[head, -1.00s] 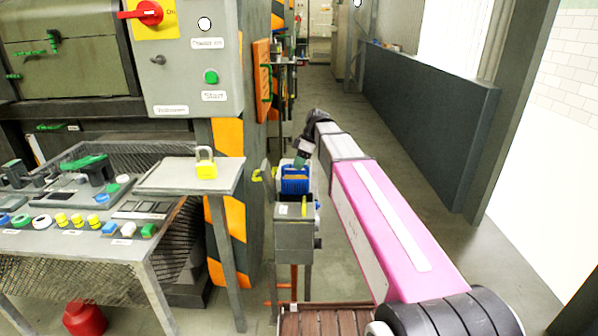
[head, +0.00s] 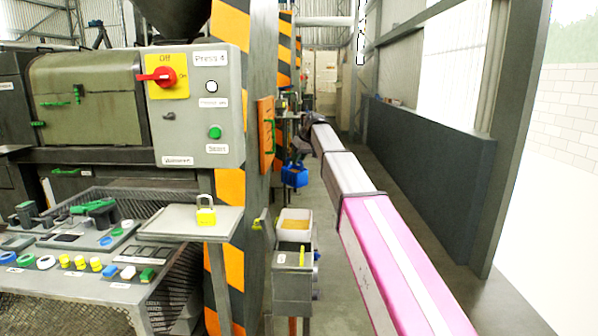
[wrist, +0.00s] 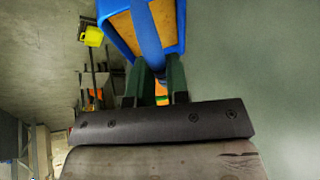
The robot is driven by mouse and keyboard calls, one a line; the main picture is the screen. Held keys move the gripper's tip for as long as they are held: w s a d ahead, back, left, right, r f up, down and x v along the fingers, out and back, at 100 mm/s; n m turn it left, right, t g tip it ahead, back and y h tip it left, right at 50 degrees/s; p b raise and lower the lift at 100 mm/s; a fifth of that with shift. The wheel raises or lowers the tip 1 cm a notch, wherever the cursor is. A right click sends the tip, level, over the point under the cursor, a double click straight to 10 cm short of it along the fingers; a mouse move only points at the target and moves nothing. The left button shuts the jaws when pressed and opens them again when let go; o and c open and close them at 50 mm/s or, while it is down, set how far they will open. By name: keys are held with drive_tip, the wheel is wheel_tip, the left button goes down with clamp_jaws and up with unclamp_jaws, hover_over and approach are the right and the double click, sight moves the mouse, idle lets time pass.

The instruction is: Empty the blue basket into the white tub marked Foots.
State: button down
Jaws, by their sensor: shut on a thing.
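The blue basket (head: 294,174) hangs in the air in the head view, above and beyond the white tub (head: 279,229). In the wrist view the basket (wrist: 118,36) is close up at the top, with tan-orange stuff inside and its handle (wrist: 148,38) running down to my fingers. My gripper (head: 302,150), also in the wrist view (wrist: 160,82), is shut on that handle. The white tub stands upright by a grey box and shows orange-yellow material inside. No Foots marking is readable on it.
A grey box on a stand (head: 293,283) is just in front of the tub. A striped post (head: 231,190) and a small table with a yellow padlock (head: 206,213) stand to the left. A dark low wall (head: 420,165) runs along the right, with open floor beside it.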

sight(301, 162)
drive_tip(key=shift+s+d+f+t+y, duration=0.9)
drive_tip(key=shift+s+t+y, duration=0.2)
drive_tip(key=f+t+y, duration=0.1)
drive_tip(key=s+d+f+t+y, duration=0.1)
drive_tip(key=y, duration=0.1)
drive_tip(key=s+d+f+n+t+y, duration=0.1)
drive_tip(key=f+t, duration=0.1)
drive_tip(key=shift+y, duration=0.3)
drive_tip(key=f+t+y, duration=0.2)
drive_tip(key=s+d+f+y, duration=0.1)
drive_tip(key=shift+n+t, duration=0.3)
drive_tip(key=shift+t, duration=0.1)
drive_tip(key=f+y, duration=0.1)
drive_tip(key=f+t+y, duration=0.1)
drive_tip(key=f+n+t+y, duration=0.1)
drive_tip(key=shift+w+a+f+y, duration=0.15)
drive_tip(key=shift+w+f+y, duration=0.15)
drive_tip(key=shift+w+f, duration=0.1)
wheel_tip(301, 162, down, 2)
drive_tip(key=n+t+y, duration=0.1)
drive_tip(key=y, duration=0.1)
drive_tip(key=shift+s+f+y, duration=0.1)
drive_tip(key=shift+f+y, duration=0.05)
drive_tip(key=shift+y, duration=0.25)
drive_tip(key=shift+a, duration=0.1)
